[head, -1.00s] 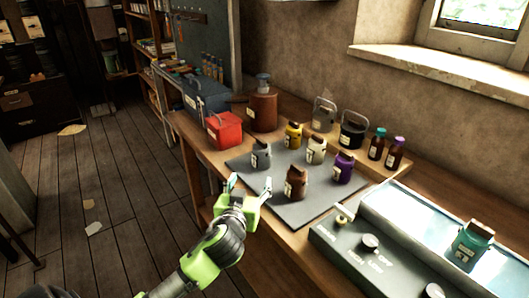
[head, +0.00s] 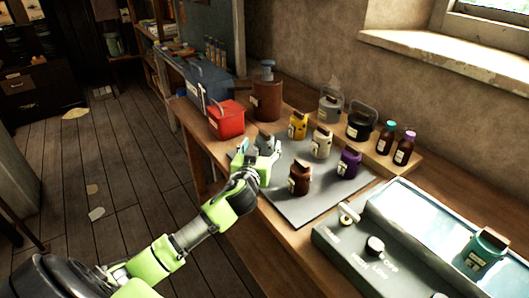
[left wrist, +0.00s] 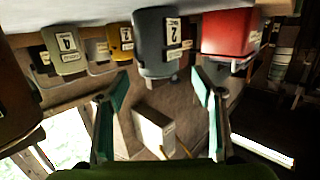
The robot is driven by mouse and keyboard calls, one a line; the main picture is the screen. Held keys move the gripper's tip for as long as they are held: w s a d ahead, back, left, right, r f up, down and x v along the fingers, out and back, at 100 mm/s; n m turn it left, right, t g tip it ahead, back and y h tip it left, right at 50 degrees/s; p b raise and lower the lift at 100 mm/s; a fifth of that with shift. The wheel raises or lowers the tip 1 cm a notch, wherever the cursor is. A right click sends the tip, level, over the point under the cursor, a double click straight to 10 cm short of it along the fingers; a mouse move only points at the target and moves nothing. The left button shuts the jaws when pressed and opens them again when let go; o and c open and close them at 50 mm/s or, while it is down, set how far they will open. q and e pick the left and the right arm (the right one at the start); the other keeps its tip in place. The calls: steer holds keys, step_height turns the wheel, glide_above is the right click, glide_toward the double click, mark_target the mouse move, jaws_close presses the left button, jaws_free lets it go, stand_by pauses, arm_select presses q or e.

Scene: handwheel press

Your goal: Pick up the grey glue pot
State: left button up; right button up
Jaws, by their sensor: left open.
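The grey glue pot (head: 264,143) stands on the far left part of the dark grey mat (head: 325,203), partly hidden behind my left gripper in the head view. My left gripper (head: 258,153) is open, its fingers spread on the near side of the pot. In the left wrist view, which looks upside down, the grey pot (left wrist: 155,42) with a label marked 2 is straight ahead between the open fingers of the gripper (left wrist: 160,85). The fingers appear short of the pot; contact is not visible. My right gripper is not in view.
A red box (head: 227,121) stands close to the left of the grey pot. Yellow (head: 298,124), cream (head: 321,143), brown (head: 300,177) and purple (head: 349,162) pots share the mat. A large brown pump bottle (head: 267,101) stands behind. A control panel (head: 365,250) lies at front right.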

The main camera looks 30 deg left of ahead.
mark_target(265, 138)
arm_select(q)
steer(key=shift+w+a+r, duration=0.1)
steer(key=shift+w+a, duration=0.05)
steer(key=shift+w, duration=0.1)
steer(key=p+x, duration=0.1)
steer(key=x, duration=0.2)
steer(key=shift+w, duration=0.15)
steer(key=shift+w+f, duration=0.25)
steer(key=shift+w, duration=0.1)
steer(key=shift+w+a, duration=0.15)
steer(key=shift+w, duration=0.1)
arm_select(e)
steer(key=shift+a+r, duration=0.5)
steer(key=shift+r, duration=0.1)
arm_select(q)
steer(key=c, duration=1.6)
jaws_close()
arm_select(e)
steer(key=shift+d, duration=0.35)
arm_select(q)
steer(key=shift+r, duration=0.1)
